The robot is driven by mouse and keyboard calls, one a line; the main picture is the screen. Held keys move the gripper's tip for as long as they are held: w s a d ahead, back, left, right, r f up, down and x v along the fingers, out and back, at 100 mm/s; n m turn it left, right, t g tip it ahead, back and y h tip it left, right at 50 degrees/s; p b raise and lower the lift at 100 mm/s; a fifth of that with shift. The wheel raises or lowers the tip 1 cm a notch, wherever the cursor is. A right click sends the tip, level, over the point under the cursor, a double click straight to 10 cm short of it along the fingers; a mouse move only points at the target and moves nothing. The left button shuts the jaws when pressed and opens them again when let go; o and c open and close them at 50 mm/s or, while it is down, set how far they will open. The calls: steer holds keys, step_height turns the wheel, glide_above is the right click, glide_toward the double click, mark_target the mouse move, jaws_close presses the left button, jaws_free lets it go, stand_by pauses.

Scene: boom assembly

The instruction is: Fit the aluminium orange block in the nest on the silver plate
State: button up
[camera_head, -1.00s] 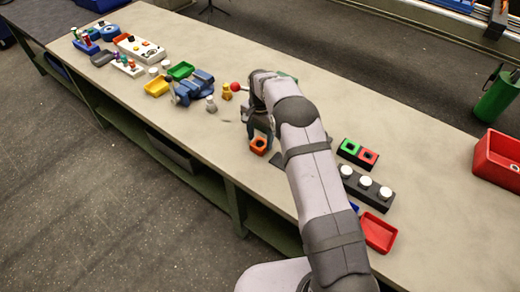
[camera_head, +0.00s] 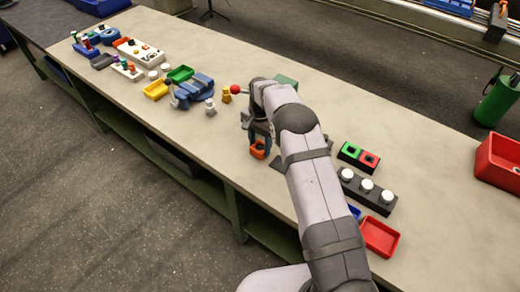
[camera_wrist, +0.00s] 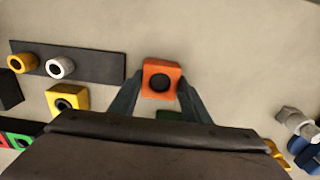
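The orange block (camera_head: 257,150) has a dark round hole in its top and is near the front edge of the bench. My gripper (camera_head: 260,138) points down at it. In the wrist view the orange block (camera_wrist: 161,68) lies between the two fingertips of my gripper (camera_wrist: 161,82). A finger is close against each side, with little or no gap visible. I cannot tell whether the fingers press on it or are just around it. I cannot make out a silver plate with a nest; my arm and wrist hide part of the bench.
A dark strip with yellow and white rings (camera_wrist: 90,62) and a yellow block (camera_wrist: 68,98) are left in the wrist view. A black bar with white knobs (camera_head: 367,186), a green-and-red block (camera_head: 359,156) and a red tray (camera_head: 380,237) stand right of my arm. Blue parts (camera_head: 195,90) lie left.

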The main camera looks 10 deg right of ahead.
mark_target(260, 148)
steer(key=c, duration=0.4)
steer(key=shift+o, duration=0.2)
steer(key=shift+r, duration=0.1)
steer(key=shift+r, duration=0.1)
steer(key=shift+r+p, duration=1.05)
steer(key=shift+r, duration=0.6)
